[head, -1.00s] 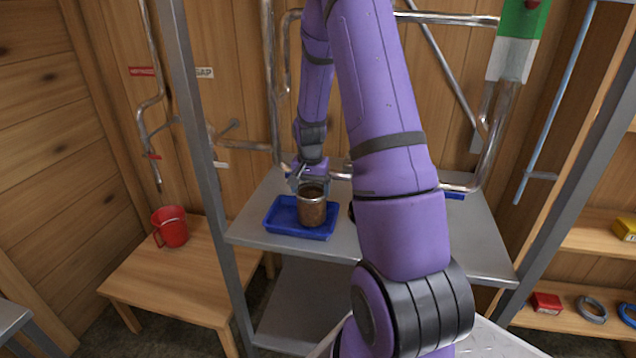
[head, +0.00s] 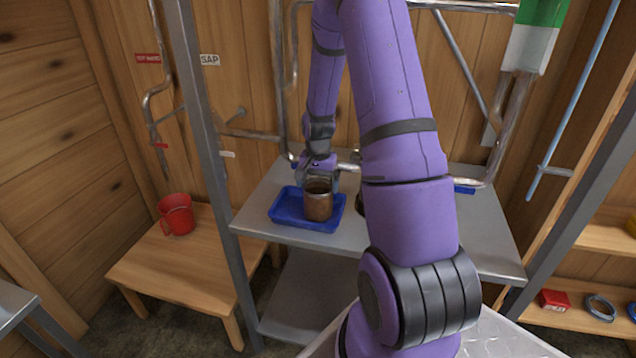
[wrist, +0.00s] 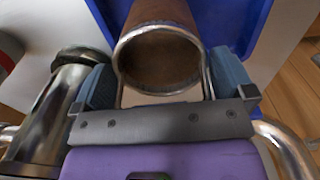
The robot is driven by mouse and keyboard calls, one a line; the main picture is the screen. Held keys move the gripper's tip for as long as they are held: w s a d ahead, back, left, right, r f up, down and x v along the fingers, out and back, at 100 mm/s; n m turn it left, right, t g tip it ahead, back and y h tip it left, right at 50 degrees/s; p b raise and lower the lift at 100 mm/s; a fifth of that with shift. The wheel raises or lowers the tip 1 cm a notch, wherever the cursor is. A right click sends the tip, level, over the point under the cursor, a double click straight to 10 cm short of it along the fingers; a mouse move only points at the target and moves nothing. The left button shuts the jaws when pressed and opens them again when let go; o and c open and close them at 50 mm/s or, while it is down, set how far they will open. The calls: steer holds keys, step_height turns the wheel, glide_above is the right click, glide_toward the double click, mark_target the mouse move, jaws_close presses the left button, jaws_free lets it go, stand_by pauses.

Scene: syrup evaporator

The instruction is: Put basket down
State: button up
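The basket, a brown cylinder with a metal rim (head: 318,203), stands upright in the blue tray (head: 285,217) on the grey metal shelf. In the wrist view, I look into the basket's round opening (wrist: 158,62), and thin wire runs from its sides toward my palm. My gripper (head: 319,175) is just behind the basket's top in the head view. In the wrist view, its two blue-grey fingers (wrist: 163,80) are spread wide, one on each side of the wire. I cannot tell whether they touch it. The basket's far side is hidden.
A metal pipe fitting (wrist: 62,105) is close to the left finger in the wrist view. A red mug (head: 177,214) stands on a wooden bench (head: 185,265) at left. Grey posts flank the metal shelf (head: 260,205). Pipes run along the back wall.

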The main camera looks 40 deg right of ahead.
steer(key=shift+r, duration=0.1)
step_height(320, 180, up, 12)
steer(key=shift+f, duration=0.1)
steer(key=s+a+r+n+t, duration=0.1)
steer(key=s+a+r+n, duration=0.2)
steer(key=a+r, duration=0.45)
steer(key=s+a+r+n+t, duration=0.2)
steer(key=s+a+r+n, duration=0.15)
steer(key=a+r, duration=0.4)
steer(key=s+a+r+n+t, duration=0.1)
steer(key=s+a+r+n, duration=0.1)
steer(key=s, duration=0.5)
steer(key=s+a+r+n+t, duration=0.1)
steer(key=s+a+r+n, duration=0.2)
steer(key=s+a, duration=0.4)
steer(key=shift+s+a+r, duration=0.25)
steer(key=shift+s+r, duration=0.35)
steer(key=shift+s, duration=0.15)
steer(key=shift+n, duration=0.25)
